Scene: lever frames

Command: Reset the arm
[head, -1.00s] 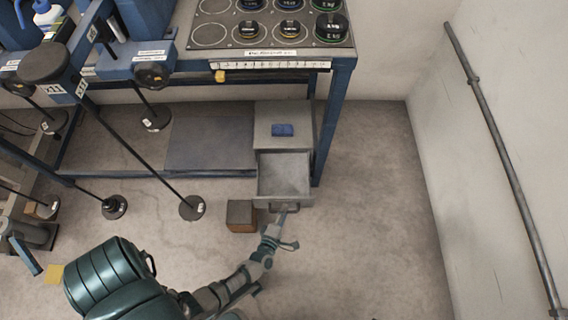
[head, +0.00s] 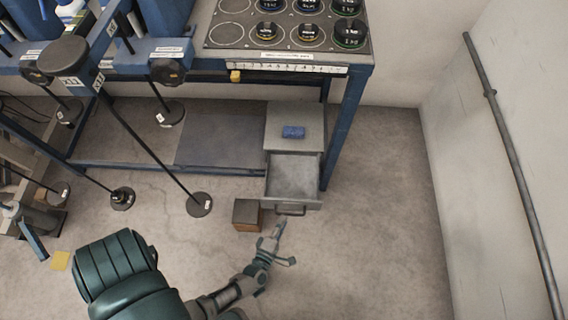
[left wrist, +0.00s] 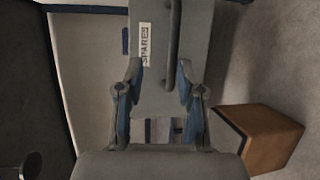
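My left gripper (head: 284,245) is in the lower middle of the head view, its fingers spread and nothing between them. It is below the handle (head: 290,210) of an open grey drawer, with a gap between them. In the left wrist view the two fingers (left wrist: 159,75) stand apart, with the drawer front and its dark handle (left wrist: 174,45) beyond them. The drawer front carries a label reading SPARES (left wrist: 145,44). The drawer (head: 292,178) is pulled out and looks empty. My right gripper is not in view.
A brown box (head: 247,214) stands on the floor left of the drawer. Rods with round discs (head: 200,204) stand at left. A bench with weights (head: 285,40) is behind. Floor at right is clear.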

